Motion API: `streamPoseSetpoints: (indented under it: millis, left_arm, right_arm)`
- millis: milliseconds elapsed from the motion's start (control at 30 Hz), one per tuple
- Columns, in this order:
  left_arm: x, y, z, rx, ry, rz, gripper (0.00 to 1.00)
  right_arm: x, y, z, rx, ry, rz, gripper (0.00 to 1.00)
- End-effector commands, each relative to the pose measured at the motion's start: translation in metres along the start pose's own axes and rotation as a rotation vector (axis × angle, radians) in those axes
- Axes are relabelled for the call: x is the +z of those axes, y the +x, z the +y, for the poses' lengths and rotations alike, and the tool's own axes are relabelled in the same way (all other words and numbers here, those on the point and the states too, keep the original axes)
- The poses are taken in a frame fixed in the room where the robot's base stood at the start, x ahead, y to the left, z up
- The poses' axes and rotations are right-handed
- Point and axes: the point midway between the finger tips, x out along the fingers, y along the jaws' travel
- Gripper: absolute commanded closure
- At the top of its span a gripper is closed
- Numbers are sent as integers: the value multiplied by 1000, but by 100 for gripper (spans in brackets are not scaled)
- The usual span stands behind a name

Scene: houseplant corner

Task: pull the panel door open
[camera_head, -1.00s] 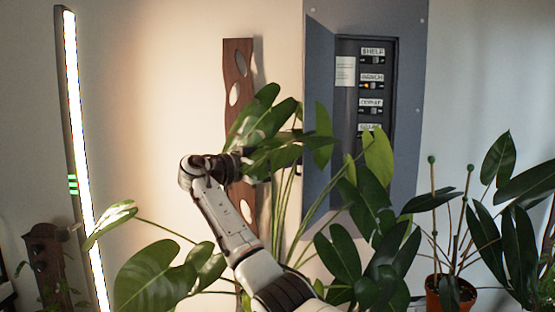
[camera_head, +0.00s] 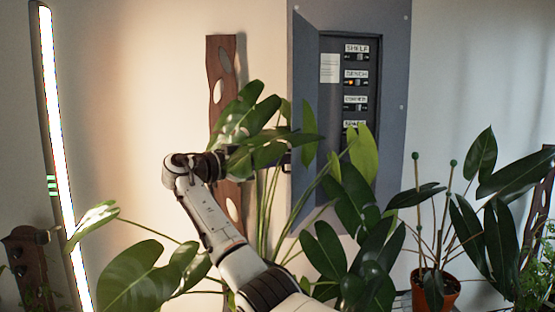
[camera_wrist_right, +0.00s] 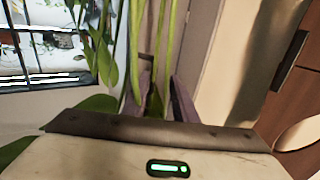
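The grey panel door (camera_head: 304,90) stands ajar at the left side of the wall panel (camera_head: 393,100). Labelled switches show in the recess to its right. My right arm reaches up from the bottom centre to the door's free edge. Its gripper is largely behind leaves in the head view. In the right wrist view, the two fingers of my right gripper (camera_wrist_right: 162,98) stand apart, with green stems and a leaf showing around and between them. A small dark part shows beyond the fingertips. I cannot tell whether they touch the door. My left gripper is out of view.
A leafy plant (camera_head: 260,118) surrounds my right gripper and partly covers the door's lower part. A wooden board (camera_head: 222,90) hangs left of the panel. A lit tube lamp (camera_head: 58,140) stands at the left. A potted plant (camera_head: 436,290) stands at the lower right.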

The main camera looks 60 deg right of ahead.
Motion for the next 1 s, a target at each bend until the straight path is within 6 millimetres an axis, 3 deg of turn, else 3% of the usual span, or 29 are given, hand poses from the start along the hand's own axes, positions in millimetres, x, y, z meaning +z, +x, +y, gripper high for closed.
streamPoseSetpoints:
  millis: [533,700,1000]
  left_arm:
    - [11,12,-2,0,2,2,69]
    - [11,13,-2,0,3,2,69]
    - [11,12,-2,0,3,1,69]
  right_arm:
    - [0,-90,0,0,-1,0,74]
    - [0,-100,0,1,-1,2,74]
    - [0,-100,0,1,-1,1,74]
